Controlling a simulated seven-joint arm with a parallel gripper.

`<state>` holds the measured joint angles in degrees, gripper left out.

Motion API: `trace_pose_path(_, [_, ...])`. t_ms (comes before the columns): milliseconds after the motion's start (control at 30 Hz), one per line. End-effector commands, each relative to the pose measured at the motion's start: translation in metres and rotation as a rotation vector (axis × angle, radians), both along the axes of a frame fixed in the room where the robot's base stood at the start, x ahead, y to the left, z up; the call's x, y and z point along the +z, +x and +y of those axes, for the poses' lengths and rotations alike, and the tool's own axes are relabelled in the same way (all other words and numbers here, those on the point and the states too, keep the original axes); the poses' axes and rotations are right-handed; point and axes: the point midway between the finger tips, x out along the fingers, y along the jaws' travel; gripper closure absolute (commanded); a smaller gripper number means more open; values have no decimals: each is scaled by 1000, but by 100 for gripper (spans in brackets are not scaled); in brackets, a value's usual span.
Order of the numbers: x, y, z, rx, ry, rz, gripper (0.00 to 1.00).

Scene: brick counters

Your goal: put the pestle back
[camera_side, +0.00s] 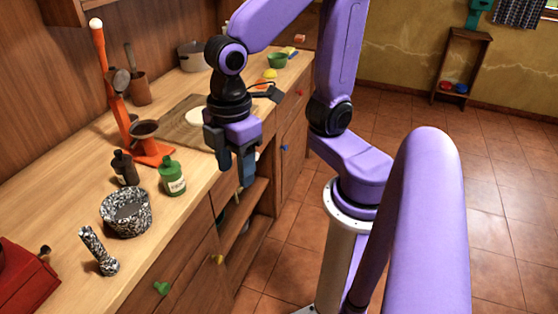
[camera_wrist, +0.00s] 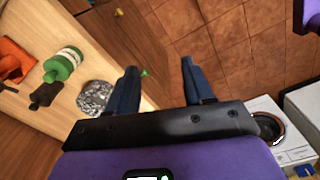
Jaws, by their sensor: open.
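The pestle (camera_side: 98,250), speckled black and white, lies on the wooden counter near its front edge in the side view. The matching speckled mortar (camera_side: 125,222) stands just behind it, apart from it, with a dark inside. In the wrist view the mortar (camera_wrist: 94,97) shows left of the fingers; I cannot make out the pestle there. My gripper (camera_side: 247,178) is open and empty, with its blue fingers pointing down by the counter's front edge, well beyond the mortar. In the wrist view my gripper (camera_wrist: 160,82) has its fingers apart, with the floor and cabinet front between them.
A green bottle (camera_side: 172,177) and a dark bottle (camera_side: 125,168) stand close behind the mortar. An orange press (camera_side: 148,145) stands behind them. A red box (camera_side: 25,275) is at the near left. A cutting board (camera_side: 175,125) lies farther back.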

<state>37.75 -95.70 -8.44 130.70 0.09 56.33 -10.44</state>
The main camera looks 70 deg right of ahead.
Motion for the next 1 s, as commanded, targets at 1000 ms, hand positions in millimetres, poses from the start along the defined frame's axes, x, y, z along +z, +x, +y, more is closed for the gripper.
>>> trace_pose_path(1000, [-21,-64,-60,-96,7,2,48])
